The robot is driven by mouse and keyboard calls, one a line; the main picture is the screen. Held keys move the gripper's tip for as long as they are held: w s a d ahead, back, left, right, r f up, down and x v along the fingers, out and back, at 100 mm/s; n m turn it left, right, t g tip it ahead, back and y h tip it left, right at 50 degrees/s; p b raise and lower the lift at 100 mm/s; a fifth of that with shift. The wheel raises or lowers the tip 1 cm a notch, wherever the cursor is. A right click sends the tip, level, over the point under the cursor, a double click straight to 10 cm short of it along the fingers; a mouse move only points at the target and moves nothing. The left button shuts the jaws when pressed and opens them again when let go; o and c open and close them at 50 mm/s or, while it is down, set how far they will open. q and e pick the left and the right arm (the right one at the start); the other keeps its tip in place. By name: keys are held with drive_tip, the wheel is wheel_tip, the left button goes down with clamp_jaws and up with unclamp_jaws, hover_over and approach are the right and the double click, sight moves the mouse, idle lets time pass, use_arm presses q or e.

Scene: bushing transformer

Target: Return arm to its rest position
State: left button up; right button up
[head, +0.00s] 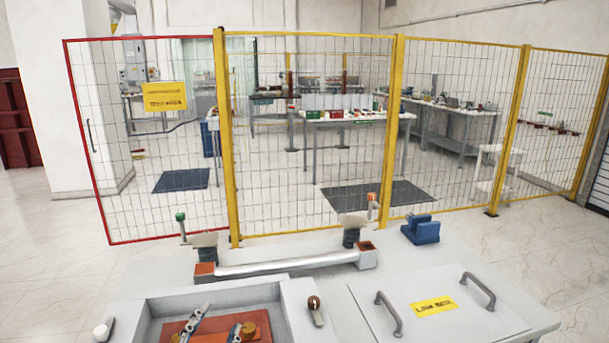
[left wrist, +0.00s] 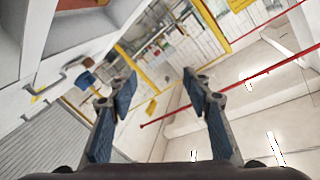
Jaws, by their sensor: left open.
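My left gripper (head: 212,322) shows only in part at the bottom of the head view, as grey finger pieces in front of the tray's reddish-orange floor. In the left wrist view its two blue-grey fingers (left wrist: 160,88) are spread apart, with nothing between them. The wrist view is strongly tilted, with the fence beyond the fingertips and the workbench at the upper left. My right gripper is in neither view.
The workbench has a recessed tray (head: 157,305), a white bar (head: 285,265), a blue block (head: 421,230) and a lid with two handles (head: 440,300). A yellow-posted mesh fence (head: 226,150) stands behind it. A red-framed gate (head: 85,150) is at left.

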use_arm(q)
drive_tip(key=s+a+f+n+g+y, duration=0.1)
drive_tip(key=s+a+f+n+g, duration=0.1)
drive_tip(key=s+f+g, duration=0.35)
drive_tip(key=s+a+f+n+g+y, duration=0.1)
drive_tip(key=s+a+f+n+g, duration=0.1)
drive_tip(key=s+f, duration=0.6)
drive_tip(key=s+f+n+g+h, duration=0.1)
drive_tip(key=s+f+g, duration=0.2)
drive_tip(key=s+f, duration=0.35)
drive_tip(key=s+f+n+g, duration=0.1)
drive_tip(key=s+f+g, duration=0.2)
drive_tip(key=s, duration=0.6)
wheel_tip(320, 180, down, 30)
drive_tip(key=r+b, duration=0.1)
drive_tip(key=b, duration=0.4)
drive_tip(key=s+a+f+g+b, duration=0.1)
drive_tip(key=s+f+b, duration=0.1)
drive_tip(key=s+f, duration=0.7)
drive_tip(key=s+a+f+g+b, duration=0.1)
drive_tip(key=s+f+b, duration=0.2)
drive_tip(key=s+f, duration=0.6)
wheel_tip(320, 180, down, 6)
drive_tip(key=shift+s+a+r, duration=0.1)
drive_tip(key=shift+s+a, duration=0.05)
drive_tip(key=shift+a, duration=0.1)
